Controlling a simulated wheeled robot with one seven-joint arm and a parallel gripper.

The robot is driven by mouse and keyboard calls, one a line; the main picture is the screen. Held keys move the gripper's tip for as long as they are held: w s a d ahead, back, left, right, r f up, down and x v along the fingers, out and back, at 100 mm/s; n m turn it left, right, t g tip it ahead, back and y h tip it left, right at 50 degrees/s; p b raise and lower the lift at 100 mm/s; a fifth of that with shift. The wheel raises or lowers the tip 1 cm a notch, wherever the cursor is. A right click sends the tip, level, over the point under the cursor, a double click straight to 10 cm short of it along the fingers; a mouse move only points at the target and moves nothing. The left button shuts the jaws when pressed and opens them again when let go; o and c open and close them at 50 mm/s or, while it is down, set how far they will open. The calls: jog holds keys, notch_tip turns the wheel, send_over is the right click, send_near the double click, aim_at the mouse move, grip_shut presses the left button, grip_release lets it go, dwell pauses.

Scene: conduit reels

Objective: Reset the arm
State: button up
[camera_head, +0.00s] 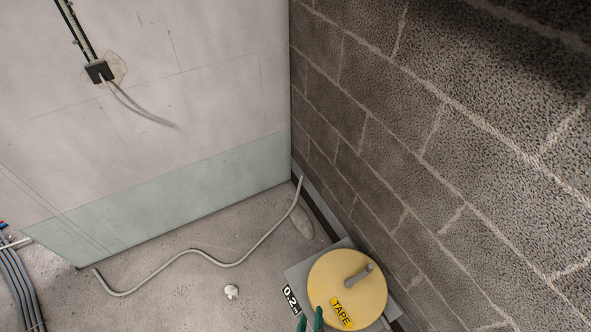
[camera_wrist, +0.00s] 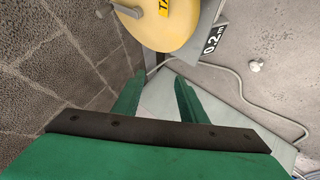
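My gripper (camera_wrist: 157,97) has green fingers that stand apart with nothing between them in the wrist view. In the head view only the green fingertips (camera_head: 310,319) show at the bottom edge, in front of a yellow reel's lower left edge. The yellow reel (camera_head: 335,275) carries a "TAPE" label and a grey handle on top. It sits on a grey base with a "0.2 m" tag, in the corner by the block wall. The reel also shows at the top of the wrist view (camera_wrist: 182,35), beyond the fingertips. The rest of my arm is out of view.
A dark block wall (camera_head: 430,150) rises on the right and a pale panel wall (camera_head: 180,100) on the left. A loose grey conduit (camera_head: 190,252) lies across the floor. A small white lump (camera_head: 231,292) lies near the reel.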

jog(key=s+a+r+m+t, duration=0.1)
jog(key=s+r+m+t, duration=0.1)
jog(key=r, duration=0.6)
jog(key=s+a+r+m+t+y, duration=0.1)
jog(key=s+a+r+m, duration=0.1)
jog(key=s+r, duration=0.3)
jog(key=s+a+r+m+t, duration=0.1)
jog(key=s+r, duration=0.3)
jog(key=r, duration=0.7)
jog(key=shift+s+a+r+m+t+y, duration=0.2)
jog(key=shift+a+m+t+y, duration=0.2)
jog(key=shift+m+t, duration=0.4)
